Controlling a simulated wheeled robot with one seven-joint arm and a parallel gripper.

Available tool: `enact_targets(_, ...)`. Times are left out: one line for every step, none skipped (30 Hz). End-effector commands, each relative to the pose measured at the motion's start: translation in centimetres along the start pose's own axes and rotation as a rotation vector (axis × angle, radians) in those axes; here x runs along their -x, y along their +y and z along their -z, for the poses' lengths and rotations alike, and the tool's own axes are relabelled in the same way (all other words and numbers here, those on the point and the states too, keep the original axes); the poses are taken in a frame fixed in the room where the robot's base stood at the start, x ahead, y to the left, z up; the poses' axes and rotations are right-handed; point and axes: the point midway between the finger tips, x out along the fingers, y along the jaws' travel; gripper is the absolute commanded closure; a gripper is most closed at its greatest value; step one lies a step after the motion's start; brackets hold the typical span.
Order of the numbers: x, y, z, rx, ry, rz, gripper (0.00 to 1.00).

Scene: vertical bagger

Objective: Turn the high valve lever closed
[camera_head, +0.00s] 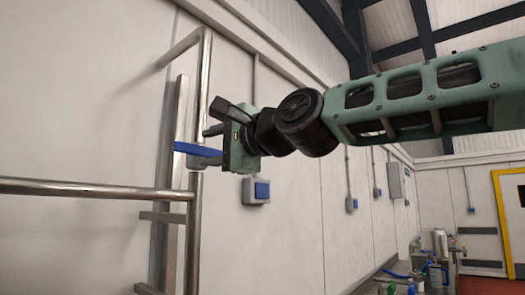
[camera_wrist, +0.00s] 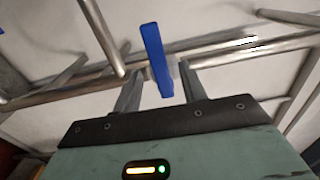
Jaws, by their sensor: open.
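The valve lever has a flat blue handle (camera_head: 190,148) that points left, roughly level, beside an upright steel pipe in the head view. In the wrist view the blue handle (camera_wrist: 153,48) runs from the top middle down between my fingers. My gripper (camera_head: 205,147) is open, with one finger above the handle and one below it. In the wrist view my gripper (camera_wrist: 160,72) has a finger on each side of the handle, with a visible gap on the left. Contact on the right side is hard to judge. The valve body is not clearly visible.
A steel handrail (camera_head: 100,188) crosses the left, below my gripper, and joins the upright pipe (camera_head: 203,85). Grey-and-blue wall boxes (camera_head: 256,191) sit on the pale wall. Bottles and containers (camera_head: 435,272) stand far off at the lower right. The middle ground below my arm looks clear.

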Motion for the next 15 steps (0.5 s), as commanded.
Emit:
enact_targets(0.5,0.5,0.2,0.002,0.004,0.002,0.58)
enact_targets(0.8,0.5,0.2,0.002,0.004,0.002,0.58)
enact_targets(1.1,0.5,0.1,0.003,0.003,0.001,0.58)
enact_targets(1.3,0.6,0.0,0.004,0.003,0.0,0.58)
enact_targets(1.6,0.5,0.1,0.004,0.004,0.002,0.58)
enact_targets(1.9,0.5,0.2,0.003,0.006,0.003,0.58)
enact_targets(2.1,0.5,0.2,0.003,0.005,0.002,0.58)
enact_targets(2.4,0.5,0.2,0.002,0.006,0.003,0.58)
enact_targets(2.7,0.5,0.3,0.001,0.006,0.003,0.58)
enact_targets(2.9,0.5,0.2,0.001,0.006,0.003,0.58)
enact_targets(3.2,0.4,0.2,0.002,0.006,0.004,0.58)
enact_targets(3.5,0.5,0.2,0.002,0.005,0.002,0.58)
enact_targets(3.7,0.5,0.1,0.003,0.005,0.002,0.58)
enact_targets(3.9,0.6,0.1,0.004,0.005,0.002,0.58)
enact_targets(4.2,0.6,0.0,0.004,0.003,0.001,0.58)
